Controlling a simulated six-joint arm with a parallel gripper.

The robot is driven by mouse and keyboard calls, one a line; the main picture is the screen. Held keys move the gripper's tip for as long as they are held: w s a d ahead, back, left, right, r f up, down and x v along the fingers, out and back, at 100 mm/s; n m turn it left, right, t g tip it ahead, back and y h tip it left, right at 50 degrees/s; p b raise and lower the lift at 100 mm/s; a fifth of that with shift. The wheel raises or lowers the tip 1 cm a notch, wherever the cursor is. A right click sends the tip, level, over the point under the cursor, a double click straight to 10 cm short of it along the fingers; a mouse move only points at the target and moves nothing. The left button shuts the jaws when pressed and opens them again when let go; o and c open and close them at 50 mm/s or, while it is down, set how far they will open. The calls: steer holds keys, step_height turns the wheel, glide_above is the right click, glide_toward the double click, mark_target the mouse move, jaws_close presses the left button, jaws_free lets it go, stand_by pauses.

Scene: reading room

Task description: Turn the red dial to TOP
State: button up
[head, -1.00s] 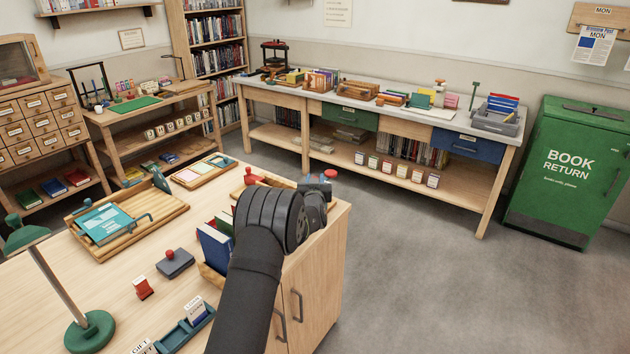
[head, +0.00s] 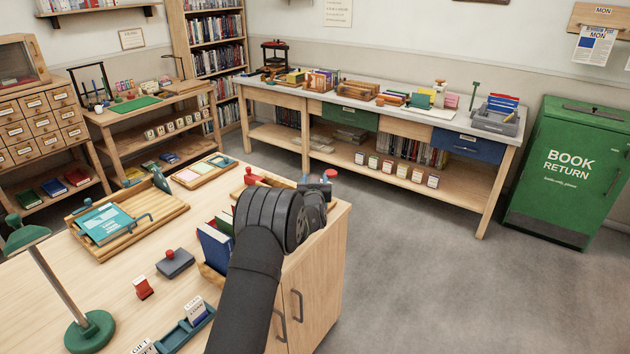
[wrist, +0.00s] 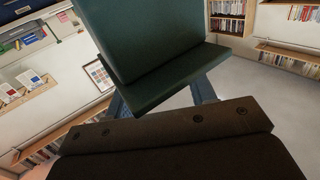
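No dial with readable markings shows in either view. A small red knob-like top (head: 332,173) shows just past my wrist at the desk's far right corner; I cannot tell whether it is the red dial. My gripper (head: 315,186) is at that corner, mostly hidden behind my own dark arm. In the wrist view a dark green block (wrist: 160,50) fills the upper middle, close to the camera, above a dark brown edge. I cannot tell whether the block is part of my gripper. The fingertips and any gap between them are not clear.
The desk (head: 110,270) holds a green lamp (head: 88,330), a wooden tray (head: 160,215), a red-knobbed stamp block (head: 175,263) and upright books (head: 214,245) close to my arm. Open floor (head: 420,270) lies to the right, before a long bench (head: 300,95) and a green book-return bin (head: 570,170).

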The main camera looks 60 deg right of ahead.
steer(key=v, duration=1.7)
steer(key=shift+a, duration=0.25)
steer(key=shift+o, duration=0.2)
steer(key=shift+s, duration=0.1)
steer(key=s+d+m+t+y, duration=0.1)
steer(key=s+m+t, duration=0.1)
steer(key=m, duration=1.5)
steer(key=s+d+m+t+y, duration=0.1)
steer(key=s+m, duration=0.1)
steer(key=m, duration=1.5)
steer(key=x, duration=1.1)
steer(key=f+x, duration=0.1)
steer(key=x, duration=0.5)
steer(key=shift+w+a, duration=0.2)
steer(key=shift+a, duration=0.05)
